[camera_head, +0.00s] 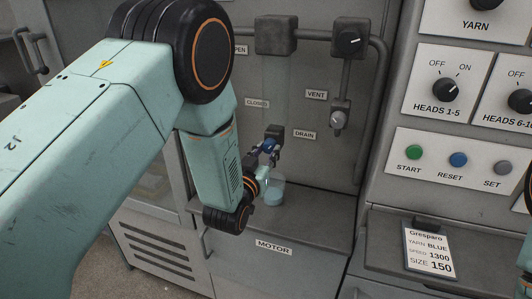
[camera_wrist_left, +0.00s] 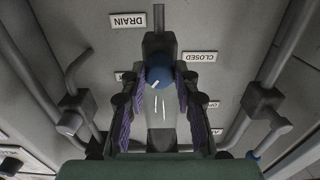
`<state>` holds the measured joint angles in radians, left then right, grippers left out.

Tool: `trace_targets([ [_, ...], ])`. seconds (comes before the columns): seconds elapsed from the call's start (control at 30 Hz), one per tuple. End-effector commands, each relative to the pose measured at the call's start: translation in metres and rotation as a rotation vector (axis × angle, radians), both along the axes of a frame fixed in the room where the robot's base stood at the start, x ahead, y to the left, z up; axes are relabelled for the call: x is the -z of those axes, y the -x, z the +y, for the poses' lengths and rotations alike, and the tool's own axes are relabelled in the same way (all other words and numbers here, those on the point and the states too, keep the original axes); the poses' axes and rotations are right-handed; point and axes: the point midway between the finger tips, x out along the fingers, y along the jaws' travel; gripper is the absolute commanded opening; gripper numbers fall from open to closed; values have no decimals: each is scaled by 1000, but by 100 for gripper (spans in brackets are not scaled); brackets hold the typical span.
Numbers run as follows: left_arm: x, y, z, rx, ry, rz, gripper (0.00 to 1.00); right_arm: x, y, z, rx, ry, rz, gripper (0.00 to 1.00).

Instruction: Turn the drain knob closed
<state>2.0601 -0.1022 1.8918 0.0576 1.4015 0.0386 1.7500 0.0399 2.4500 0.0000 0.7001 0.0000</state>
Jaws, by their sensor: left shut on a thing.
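The blue drain knob (camera_head: 268,146) sits on a dark valve block beside the DRAIN label (camera_head: 304,134). In the left wrist view the knob (camera_wrist_left: 158,76) is round with a short white mark near its lower-left rim. The fingers hide part of the valve. My right gripper is out of view.
A vent valve (camera_head: 339,117) and pipes are to the right. A control panel (camera_head: 452,165) and a yarn card (camera_head: 429,252) lie farther right.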

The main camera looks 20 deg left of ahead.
Motion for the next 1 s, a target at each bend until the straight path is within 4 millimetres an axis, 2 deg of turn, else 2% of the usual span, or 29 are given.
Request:
trace_targets([
  [0.1, 0, 0, 0, 1, 0, -1, 0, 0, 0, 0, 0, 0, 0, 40],
  [0.47, -1, 0, 0, 1, 59, 0, 0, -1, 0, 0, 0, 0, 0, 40],
  [0.67, -1, 0, -1, 1, 190, 4, 0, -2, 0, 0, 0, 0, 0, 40],
  [1.0, -1, 0, -1, 0, 508, 16, 0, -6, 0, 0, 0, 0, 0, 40],
])
